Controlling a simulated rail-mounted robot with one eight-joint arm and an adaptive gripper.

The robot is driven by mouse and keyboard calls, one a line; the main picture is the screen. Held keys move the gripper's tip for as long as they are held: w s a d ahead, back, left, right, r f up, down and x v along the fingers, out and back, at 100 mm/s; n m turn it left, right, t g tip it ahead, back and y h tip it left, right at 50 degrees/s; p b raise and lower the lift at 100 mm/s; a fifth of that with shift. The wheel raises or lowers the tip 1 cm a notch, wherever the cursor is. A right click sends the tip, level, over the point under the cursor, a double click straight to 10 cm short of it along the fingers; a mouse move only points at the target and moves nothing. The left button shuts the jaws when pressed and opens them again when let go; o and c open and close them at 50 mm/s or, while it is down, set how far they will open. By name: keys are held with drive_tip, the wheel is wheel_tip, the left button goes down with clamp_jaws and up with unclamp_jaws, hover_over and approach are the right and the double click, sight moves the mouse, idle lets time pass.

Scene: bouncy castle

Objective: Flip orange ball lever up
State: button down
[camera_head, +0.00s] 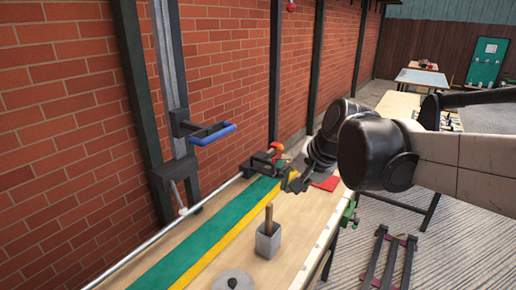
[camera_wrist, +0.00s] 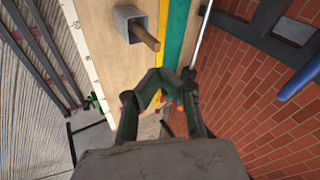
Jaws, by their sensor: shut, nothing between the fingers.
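The orange ball (camera_head: 278,146) sits at the far end of the bench by the wall, on top of a dark clamp-like mechanism (camera_head: 262,162). My gripper (camera_head: 290,182) is just in front and to the right of this mechanism in the head view. I cannot tell whether it touches the lever. In the wrist view my gripper (camera_wrist: 160,76) is shut and empty, over the bench. An orange-red patch (camera_wrist: 180,122) shows between the finger links there; I cannot tell whether it is the ball. The lever's arm is mostly hidden.
A grey square cup with a wooden stick (camera_head: 268,240) stands on the wooden bench (camera_head: 225,240). A green and yellow strip (camera_head: 205,240) runs along the bench. A dark wall post carries a blue-handled bracket (camera_head: 213,134). A metal rod (camera_head: 150,243) runs beside the brick wall.

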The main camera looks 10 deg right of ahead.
drive_tip(key=w+d+f+m+y+p, duration=0.15)
drive_tip(key=w+d+m, duration=0.35)
drive_tip(key=w, duration=0.7)
drive_tip(key=w+d+f+m+y+b, duration=0.1)
drive_tip(key=w+d+m+y, duration=0.3)
drive_tip(key=w, duration=0.9)
drive_tip(key=w+d+f+m+t+y, duration=0.2)
drive_tip(key=w+d+f+m, duration=0.2)
drive_tip(key=d+f, duration=0.3)
drive_tip(key=w+d+f+m+t+y+p, duration=0.1)
drive_tip(key=w+d+f+m, duration=0.3)
drive_tip(key=d, duration=0.6)
drive_tip(key=shift+w+d+f+m+t+y, duration=0.3)
drive_tip(key=shift+w+f+m+t+y, duration=0.15)
drive_tip(key=shift+w+f, duration=0.85)
drive_tip(key=shift+s+f, duration=0.1)
drive_tip(key=p, duration=0.1)
approach(274, 153)
drive_tip(key=shift+w+a+p, duration=0.3)
drive_tip(key=shift+w+a, duration=0.65)
drive_tip(key=shift+w, duration=0.15)
